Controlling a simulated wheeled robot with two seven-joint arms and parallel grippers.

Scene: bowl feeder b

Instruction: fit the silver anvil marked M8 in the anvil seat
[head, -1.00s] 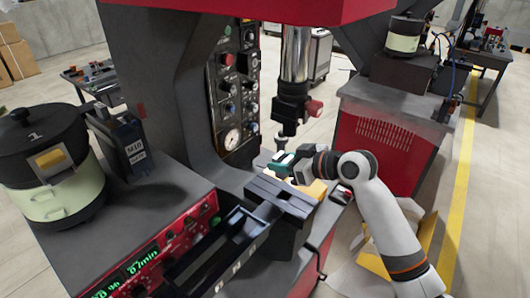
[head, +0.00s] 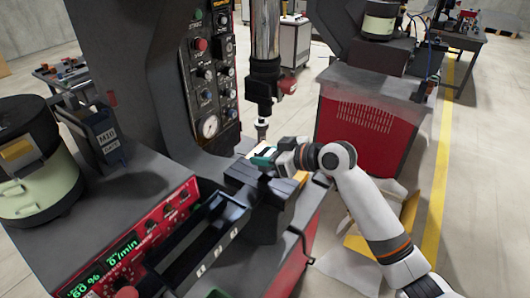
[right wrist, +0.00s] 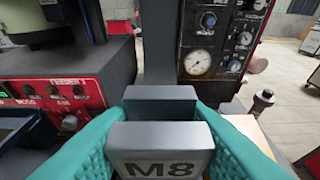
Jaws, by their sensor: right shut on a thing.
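My right gripper (head: 262,160) has green fingers and reaches in from the right, below the press ram (head: 264,85) and just above the dark block at the front of the press (head: 262,180). In the right wrist view its fingers are shut on the silver anvil (right wrist: 165,155), whose front face is marked M8. The anvil looks upright between the fingers. In the head view the fingers hide most of it. I cannot make out the anvil seat or tell whether the anvil touches anything below. My left gripper is not in view.
A control panel with a gauge (head: 209,127) stands behind the gripper. A red feeder control box (head: 130,245) and a black chute (head: 205,240) are at the left front. A pale feeder bowl (head: 40,185) is at far left. Open floor lies at the right.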

